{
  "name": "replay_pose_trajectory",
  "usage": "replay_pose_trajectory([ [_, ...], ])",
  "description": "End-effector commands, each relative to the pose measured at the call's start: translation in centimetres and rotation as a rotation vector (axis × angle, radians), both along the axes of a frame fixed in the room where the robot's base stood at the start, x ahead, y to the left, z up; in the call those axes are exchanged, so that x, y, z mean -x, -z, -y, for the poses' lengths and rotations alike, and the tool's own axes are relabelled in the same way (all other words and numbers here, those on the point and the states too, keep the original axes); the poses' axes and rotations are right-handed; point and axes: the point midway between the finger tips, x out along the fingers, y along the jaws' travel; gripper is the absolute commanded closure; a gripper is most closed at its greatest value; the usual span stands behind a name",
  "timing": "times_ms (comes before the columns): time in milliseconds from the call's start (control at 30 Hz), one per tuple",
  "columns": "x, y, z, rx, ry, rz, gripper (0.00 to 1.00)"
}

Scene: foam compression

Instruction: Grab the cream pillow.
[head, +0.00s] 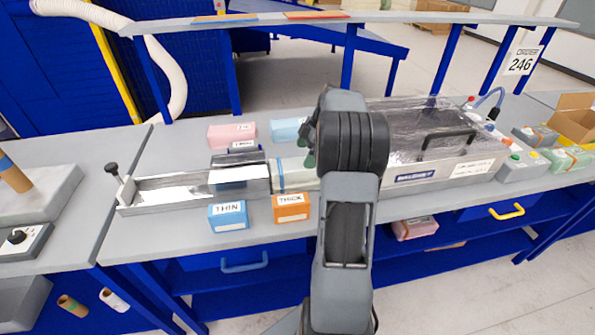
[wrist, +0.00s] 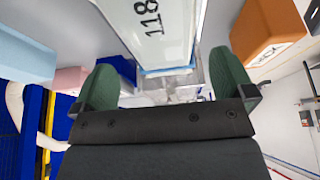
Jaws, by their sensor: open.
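A pale, whitish block (head: 294,174) with a blue stripe sits at the right end of the metal channel; it looks like the cream pillow. The arm hides its right side. In the wrist view a white piece marked 118 (wrist: 150,28) with a blue edge shows ahead of my fingers; I cannot tell whether it is the pillow. My gripper (head: 308,146) is above and beside the pale block, partly hidden by my arm. In the wrist view my gripper's (wrist: 168,85) green fingers are wide apart, with nothing seen held between them.
A metal channel (head: 160,192) runs left. Blue THIN (head: 228,216) and orange THICK (head: 291,208) blocks stand in front. Pink (head: 231,134) and light blue (head: 287,130) blocks lie behind. A film-covered machine (head: 440,145) stands right. A shelf (head: 340,20) crosses the back.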

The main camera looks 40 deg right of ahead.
Motion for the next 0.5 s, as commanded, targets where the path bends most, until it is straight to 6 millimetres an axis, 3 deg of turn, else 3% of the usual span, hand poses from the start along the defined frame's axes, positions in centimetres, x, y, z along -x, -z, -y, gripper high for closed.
replay_pose_trajectory([
  [267,-0.3,1.6,-0.6,0.000,0.001,-0.002,0.00],
  [500,-0.9,4.4,-1.7,0.000,0.000,-0.003,0.00],
])
